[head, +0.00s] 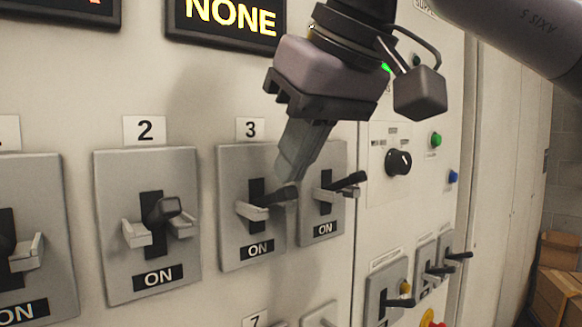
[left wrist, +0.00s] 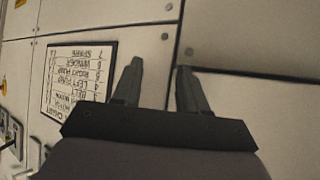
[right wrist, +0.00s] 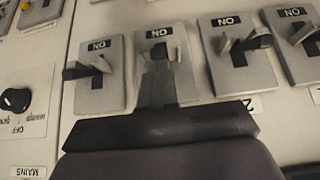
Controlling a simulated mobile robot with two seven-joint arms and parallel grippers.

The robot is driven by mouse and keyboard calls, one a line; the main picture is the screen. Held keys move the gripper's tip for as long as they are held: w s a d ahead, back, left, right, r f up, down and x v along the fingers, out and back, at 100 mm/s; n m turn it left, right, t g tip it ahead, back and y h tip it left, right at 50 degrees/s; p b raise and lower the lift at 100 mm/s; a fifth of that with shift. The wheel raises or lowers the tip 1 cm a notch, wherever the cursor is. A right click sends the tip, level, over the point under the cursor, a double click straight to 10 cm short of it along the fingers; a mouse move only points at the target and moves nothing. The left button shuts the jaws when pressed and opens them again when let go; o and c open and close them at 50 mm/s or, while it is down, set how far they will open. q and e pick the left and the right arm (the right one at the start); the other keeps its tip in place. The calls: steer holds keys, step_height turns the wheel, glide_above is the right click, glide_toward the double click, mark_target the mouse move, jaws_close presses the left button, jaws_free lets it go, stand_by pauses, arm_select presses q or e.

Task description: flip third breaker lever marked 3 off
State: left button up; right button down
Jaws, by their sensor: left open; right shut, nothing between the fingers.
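The breaker marked 3 (head: 228,232) is a grey plate with a black slot, its black lever (head: 280,196) sticking out between pale guards. An ON label (head: 259,249) shows below the lever. My right gripper (head: 287,176) is shut and empty, its fingertips right above the lever's outer end. I cannot tell whether they touch it. In the right wrist view, the shut fingers (right wrist: 158,66) reach over the breaker 3 plate (right wrist: 186,88) and cover part of it. My left gripper (left wrist: 157,72) is open and empty, facing a cabinet panel away from the breakers.
Breaker 2 (head: 110,270) stands left and another breaker (head: 326,238) close right, both showing ON with levers sticking out. A black rotary knob (head: 398,162) and smaller switches are farther right. A printed list (left wrist: 80,78) is in the left wrist view. Cardboard boxes (head: 556,280) stand far right.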

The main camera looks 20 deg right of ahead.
arm_select(q)
steer(key=shift+s+d+f+b, duration=0.1)
steer(key=shift+d+f+b, duration=0.05)
steer(key=shift+f+b, duration=0.85)
steer(key=shift+s+d+f+b, duration=0.1)
steer(key=shift+f+b, duration=0.75)
steer(key=shift+f, duration=0.2)
arm_select(e)
steer(key=shift+s+d+f+t+y, duration=0.2)
steer(key=shift+s+f+t, duration=0.25)
steer(key=shift+t, duration=0.2)
steer(key=shift+s+d+f+t+y, duration=0.1)
steer(key=shift+s+f+t+y, duration=0.1)
steer(key=shift+s+f+t, duration=0.35)
arm_select(q)
steer(key=shift+f, duration=0.2)
arm_select(e)
steer(key=shift+w+r, duration=0.1)
steer(key=shift+w, duration=0.1)
arm_select(q)
steer(key=shift+a, duration=0.1)
